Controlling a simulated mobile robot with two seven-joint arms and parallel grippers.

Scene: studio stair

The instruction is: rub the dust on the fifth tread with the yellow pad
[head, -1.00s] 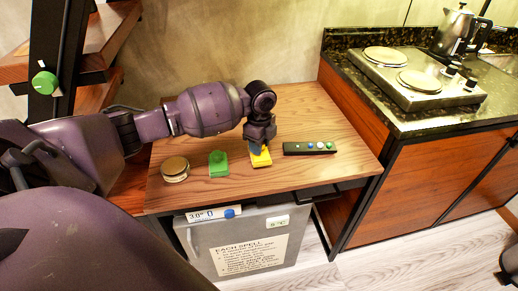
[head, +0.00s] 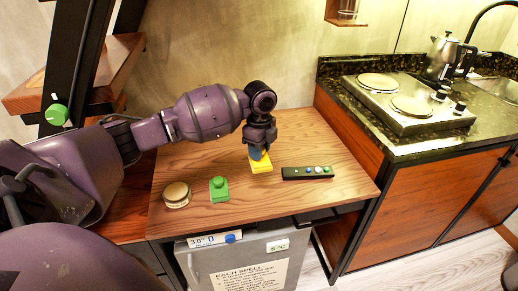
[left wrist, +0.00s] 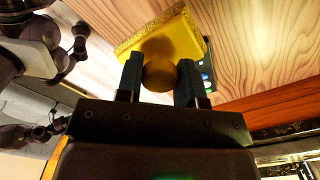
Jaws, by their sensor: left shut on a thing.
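My left gripper (head: 258,150) is shut on the knob of the yellow pad (head: 261,164), above the wooden tabletop (head: 235,220). In the left wrist view, the round knob (left wrist: 160,75) sits between the two dark fingers, and the yellow pad (left wrist: 168,38) lies beyond them. I cannot tell whether the pad touches the tabletop. Part of the stair shows at the upper left of the head view, with a wooden tread (head: 75,85) on a dark post. I cannot tell which tread it is, and I see no dust. My right gripper is not in view.
A green pad with a knob (head: 219,189), a round tin (head: 177,195) and a dark button strip (head: 308,173) lie on the tabletop. A green knob (head: 56,114) is on the stair post. A hotplate (head: 400,103) and kettle (head: 443,58) stand on the right counter.

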